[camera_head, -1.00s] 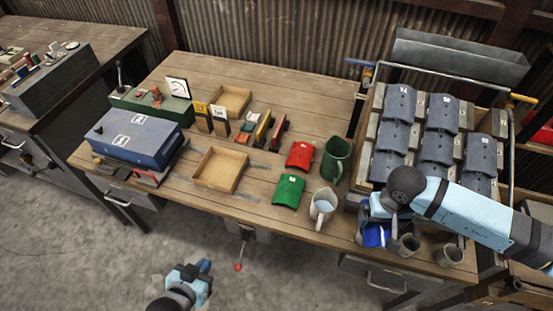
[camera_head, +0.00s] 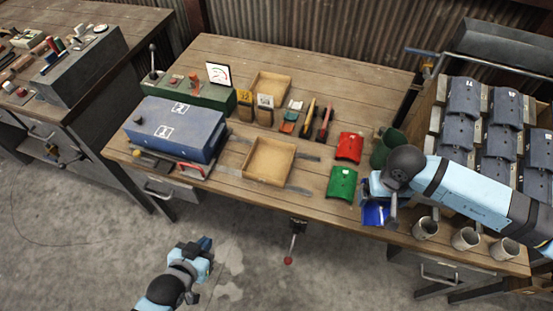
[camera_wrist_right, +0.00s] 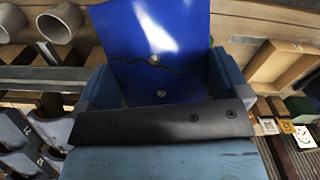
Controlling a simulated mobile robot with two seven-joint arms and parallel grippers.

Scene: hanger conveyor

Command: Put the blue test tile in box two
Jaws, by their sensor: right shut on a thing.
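The blue test tile (camera_head: 376,214) is in my right gripper (camera_head: 374,192), over the front edge of the workbench, right of a green tile. In the right wrist view the tile (camera_wrist_right: 150,75) fills the space between the jaws and shows a dark wavy line and two small round marks. Two shallow open wooden boxes stand on the bench, one near the front (camera_head: 248,168) and one further back (camera_head: 261,95). I see no readable number on either. My left gripper (camera_head: 200,250) is low over the floor, away from the bench; its jaw opening is unclear.
A green tile (camera_head: 342,183) and a red tile (camera_head: 349,147) lie between the boxes and my right gripper. A green mug (camera_head: 384,150) is partly behind my right arm. Several grey cups (camera_head: 465,238) stand at the front right. A blue case (camera_head: 175,130) is left of the boxes.

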